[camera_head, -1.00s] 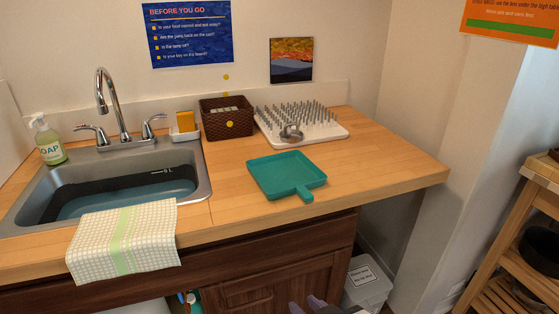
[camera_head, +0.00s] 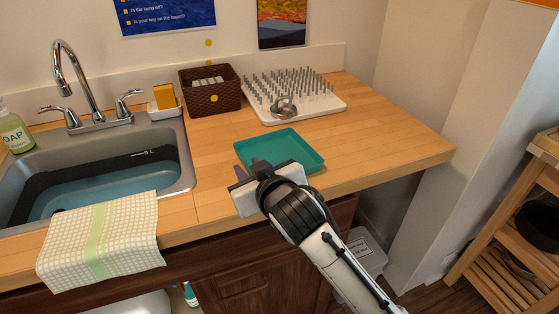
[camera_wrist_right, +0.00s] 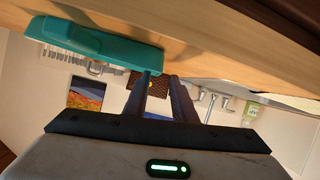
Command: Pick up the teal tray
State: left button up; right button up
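The teal tray (camera_head: 288,146) lies flat on the wooden counter, near its front edge. Its near side and handle are hidden behind my right gripper in the head view. My right gripper (camera_head: 247,168) is at the tray's front-left side, with its two dark fingers apart and nothing between them. In the right wrist view the picture is upside down, and the tray (camera_wrist_right: 90,42) shows at the upper left. There the fingers (camera_wrist_right: 163,82) are to the right of the tray, and I cannot tell whether they touch it. My left gripper is not in view.
A spiked white drying rack (camera_head: 325,111) with a metal object and a brown basket (camera_head: 209,97) stand behind the tray. The sink (camera_head: 95,170) and a checked towel (camera_head: 103,243) are at the left. The counter right of the tray (camera_head: 385,140) is clear.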

aim_at(244, 163)
jog(key=shift+x, duration=2.25)
jog(key=shift+r, duration=0.1)
grip_shut()
notch_tip(244, 163, up, 10)
dwell(0.5)
